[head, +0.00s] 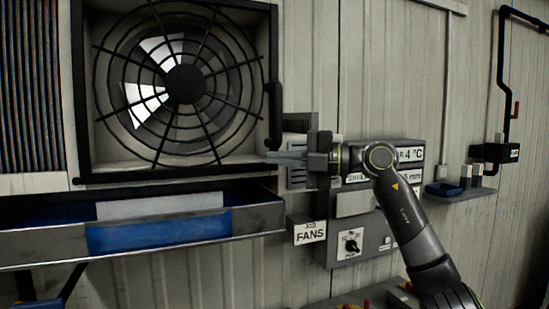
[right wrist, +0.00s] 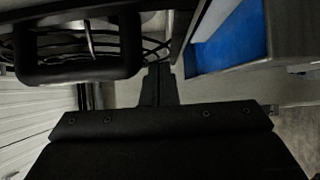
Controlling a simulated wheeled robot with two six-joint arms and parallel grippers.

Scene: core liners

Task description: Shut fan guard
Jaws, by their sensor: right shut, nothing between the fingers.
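The fan guard (head: 205,140) is a round black wire grille in front of the fan, inside a square dark frame (head: 85,125) at the upper left of the head view. A black upright handle (head: 275,115) is at its right side. I cannot tell whether the guard sits flush. My right gripper (head: 270,157) is shut and empty, pointing left just below the handle, near the frame's lower right corner. In the right wrist view its fingers (right wrist: 157,85) lie beside a rounded black bar, with guard wires (right wrist: 155,48) beyond. Contact is unclear. My left gripper is not in view.
A metal tray (head: 255,218) with a blue panel (head: 160,234) juts out below the fan. A grey control box (head: 365,220) with a knob is behind my right arm, beside a FANS label (head: 310,233). A small shelf (head: 460,195) is at the right.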

